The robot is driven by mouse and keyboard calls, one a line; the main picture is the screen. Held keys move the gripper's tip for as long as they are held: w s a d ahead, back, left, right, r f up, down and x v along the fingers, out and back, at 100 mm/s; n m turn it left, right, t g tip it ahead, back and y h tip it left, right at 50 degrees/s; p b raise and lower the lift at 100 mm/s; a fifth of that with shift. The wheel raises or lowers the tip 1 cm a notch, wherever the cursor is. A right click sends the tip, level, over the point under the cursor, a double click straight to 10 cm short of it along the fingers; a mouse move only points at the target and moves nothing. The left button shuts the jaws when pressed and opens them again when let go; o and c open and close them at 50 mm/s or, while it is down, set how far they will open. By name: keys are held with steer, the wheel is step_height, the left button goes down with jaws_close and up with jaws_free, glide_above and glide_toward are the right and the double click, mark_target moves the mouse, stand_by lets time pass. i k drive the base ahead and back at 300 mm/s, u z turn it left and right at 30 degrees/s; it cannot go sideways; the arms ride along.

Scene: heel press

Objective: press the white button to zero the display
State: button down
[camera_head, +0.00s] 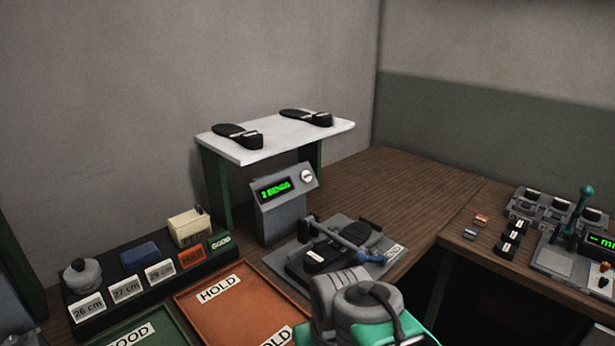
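The grey display unit (282,217) stands upright at the middle of the bench, in front of the white shelf. Its dark screen (276,188) shows lit green characters, too small to read surely. The round white button (307,176) is on the unit's upper right face, right of the screen, and nothing covers it. Grey and green parts of my arm show at the bottom middle, well below and in front of the unit. I cannot see my gripper's fingers.
A press fixture (325,255) with a blue-knobbed lever lies right of the unit. An orange HOLD tray (217,312) and a black labelled rack (120,292) are at left. The white shelf (275,135) carries shoe soles. A control panel (575,250) stands far right.

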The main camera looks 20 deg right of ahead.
mark_target(306, 176)
steer(key=z, duration=1.95)
steer(key=i, duration=0.95)
steer(key=u, duration=3.85)
